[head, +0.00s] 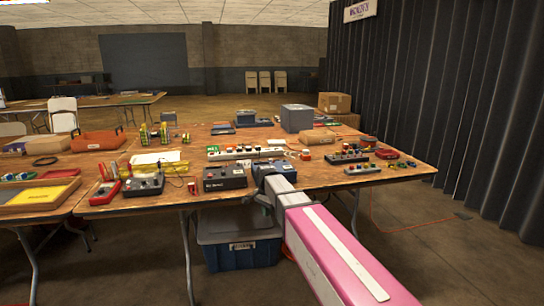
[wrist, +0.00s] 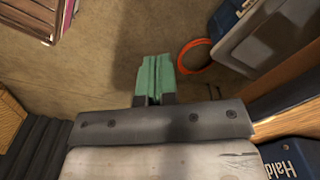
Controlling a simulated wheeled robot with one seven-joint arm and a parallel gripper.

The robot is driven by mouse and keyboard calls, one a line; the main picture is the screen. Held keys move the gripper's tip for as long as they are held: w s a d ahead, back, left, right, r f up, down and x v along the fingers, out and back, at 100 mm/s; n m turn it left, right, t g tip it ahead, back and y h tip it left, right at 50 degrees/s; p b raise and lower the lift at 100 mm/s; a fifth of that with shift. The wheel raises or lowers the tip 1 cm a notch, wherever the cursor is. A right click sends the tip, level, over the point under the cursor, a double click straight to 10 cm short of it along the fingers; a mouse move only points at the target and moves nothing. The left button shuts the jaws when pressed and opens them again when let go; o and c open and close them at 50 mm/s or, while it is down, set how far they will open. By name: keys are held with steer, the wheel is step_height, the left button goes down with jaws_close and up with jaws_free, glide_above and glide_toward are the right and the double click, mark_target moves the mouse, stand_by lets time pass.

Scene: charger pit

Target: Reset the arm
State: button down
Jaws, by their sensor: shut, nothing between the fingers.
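My pink and white arm reaches from the lower right of the head view toward the front edge of the wooden table (head: 320,181).
Small devices, a power strip (head: 245,152) and a grey box (head: 297,118) crowd the table. A blue bin (head: 240,252) stands underneath. A dark curtain (head: 430,95) borders the right; floor between is mostly clear.

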steer(key=s+d+f+n, duration=0.4)
steer(key=s+d+f, duration=0.2)
steer(key=s+d, duration=0.3)
steer(key=s+d+f+n, duration=0.4)
steer(key=s+d+f, duration=0.3)
steer(key=s+d, duration=0.3)
steer(key=shift+d+n, duration=0.3)
steer(key=shift+d, duration=0.9)
